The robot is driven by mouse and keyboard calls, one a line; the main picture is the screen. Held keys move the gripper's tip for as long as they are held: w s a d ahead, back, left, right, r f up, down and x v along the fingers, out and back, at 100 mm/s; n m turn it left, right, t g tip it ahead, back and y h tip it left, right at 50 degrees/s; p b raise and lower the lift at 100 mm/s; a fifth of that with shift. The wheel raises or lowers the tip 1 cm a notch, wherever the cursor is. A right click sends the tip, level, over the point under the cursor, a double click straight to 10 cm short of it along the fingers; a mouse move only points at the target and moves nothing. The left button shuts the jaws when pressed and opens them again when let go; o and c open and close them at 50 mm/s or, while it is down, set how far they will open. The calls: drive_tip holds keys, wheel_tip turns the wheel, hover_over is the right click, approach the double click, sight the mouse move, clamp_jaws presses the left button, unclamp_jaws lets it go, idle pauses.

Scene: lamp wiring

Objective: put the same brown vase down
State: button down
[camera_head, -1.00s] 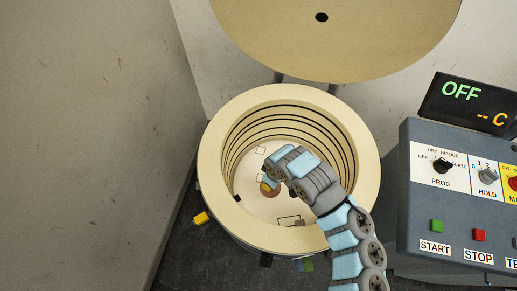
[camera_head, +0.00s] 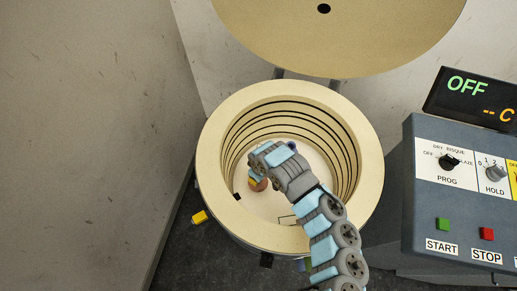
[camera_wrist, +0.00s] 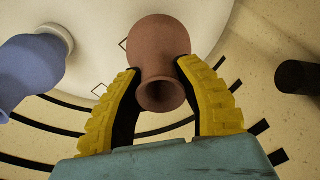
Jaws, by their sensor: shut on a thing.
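The brown vase (camera_wrist: 160,45) is between the two yellow fingers of my gripper (camera_wrist: 159,78), which is shut on it. Its dark mouth faces the wrist camera. In the head view, my gripper (camera_head: 259,178) is inside the round kiln (camera_head: 218,205), left of its middle, and only a small part of the brown vase (camera_head: 258,186) shows below it. A blue vase (camera_wrist: 30,72) stands to the left in the wrist view, apart from the brown one. I cannot tell whether the brown vase's base touches the pale kiln floor (camera_wrist: 85,85).
The kiln wall with dark grooves surrounds my gripper closely. A dark cylinder (camera_wrist: 298,77) sticks out from the wall at right in the wrist view. The kiln lid (camera_head: 340,45) is open. A control box (camera_head: 450,215) stands at right, its display (camera_head: 470,103) reading OFF.

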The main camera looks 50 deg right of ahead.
drive_tip(key=shift+f, duration=1)
drive_tip(key=c, duration=0.8)
unclamp_jaws()
drive_tip(key=shift+f, duration=0.1)
drive_tip(key=shift+o, duration=0.2)
drive_tip(key=r+p, duration=0.1)
drive_tip(key=r, duration=0.3)
drive_tip(key=s+r, duration=0.1)
drive_tip(key=r, duration=0.3)
drive_tip(key=r+p, duration=0.1)
drive_tip(key=r, duration=0.3)
drive_tip(key=shift+s+r+p, duration=0.1)
drive_tip(key=shift+s+p, duration=0.2)
drive_tip(key=shift+p, duration=0.05)
